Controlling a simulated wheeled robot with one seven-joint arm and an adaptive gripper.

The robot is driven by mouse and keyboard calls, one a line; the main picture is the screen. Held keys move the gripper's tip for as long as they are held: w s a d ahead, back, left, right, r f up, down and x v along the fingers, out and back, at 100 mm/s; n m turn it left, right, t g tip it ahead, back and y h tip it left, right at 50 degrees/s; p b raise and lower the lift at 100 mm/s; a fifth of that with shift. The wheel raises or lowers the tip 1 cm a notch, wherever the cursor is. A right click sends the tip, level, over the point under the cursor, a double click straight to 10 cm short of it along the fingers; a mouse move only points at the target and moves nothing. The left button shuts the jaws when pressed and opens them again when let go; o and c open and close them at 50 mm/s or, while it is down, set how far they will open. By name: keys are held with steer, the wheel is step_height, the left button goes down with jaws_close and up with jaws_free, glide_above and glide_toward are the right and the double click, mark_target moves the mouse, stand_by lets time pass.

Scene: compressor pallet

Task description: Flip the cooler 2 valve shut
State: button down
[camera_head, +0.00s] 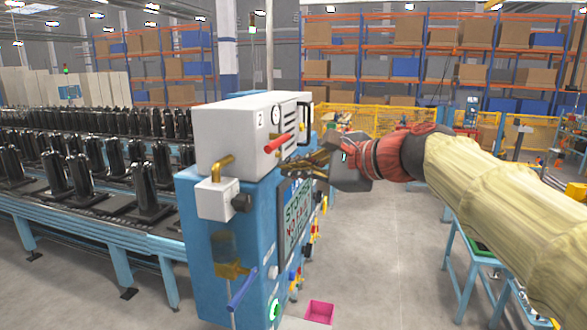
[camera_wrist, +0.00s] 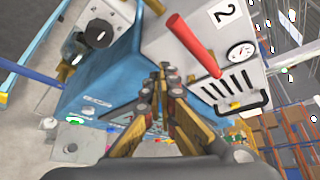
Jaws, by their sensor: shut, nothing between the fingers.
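A white cooler box (camera_head: 235,130) marked "2" sits on top of a blue cabinet. A red valve lever (camera_head: 277,144) sticks out from its front face, below a round gauge (camera_head: 276,113). The red lever (camera_wrist: 195,45) also shows large in the wrist view, to the upper right of my fingertips. My gripper (camera_head: 288,167) is shut and empty, reaching in from the right. Its fingertips are just below the red lever in the head view, near the box's lower edge. In the wrist view the closed fingers (camera_wrist: 168,75) look apart from the lever; exact depth is hard to tell.
The blue cabinet (camera_head: 210,250) carries a sign panel (camera_head: 298,215), yellow pipe (camera_head: 219,168) and a blue lever (camera_head: 242,288). A black handle (camera_head: 306,118) projects from the box. A conveyor with black parts (camera_head: 60,175) runs left.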

steer(key=s+d+r+b, duration=0.1)
steer(key=s+d+r, duration=0.2)
steer(key=d, duration=0.5)
steer(key=shift+d+r, duration=0.2)
steer(key=shift+r, duration=0.25)
steer(key=s+d+f+n+g+h+b, duration=0.1)
steer(key=s+d+f+n+h, duration=0.15)
steer(key=f, duration=0.75)
steer(key=s+d+f+n+g+h+b, duration=0.15)
steer(key=d+f+n, duration=0.25)
steer(key=f, duration=0.7)
steer(key=s+f+n+h+b, duration=0.2)
steer(key=s+f+b, duration=0.5)
steer(key=f, duration=0.6)
steer(key=s+d+f+n+g+h+b, duration=0.1)
steer(key=s+f+n+b, duration=0.3)
steer(key=f, duration=1)
steer(key=s+f+n+g+h+b, duration=0.1)
steer(key=s+f+n+h+b, duration=0.2)
steer(key=s+f+b, duration=0.7)
step_height(320, 180, down, 4)
steer(key=shift+s+d+f, duration=0.2)
steer(key=shift+s+f, duration=0.05)
steer(key=shift+s, duration=0.6)
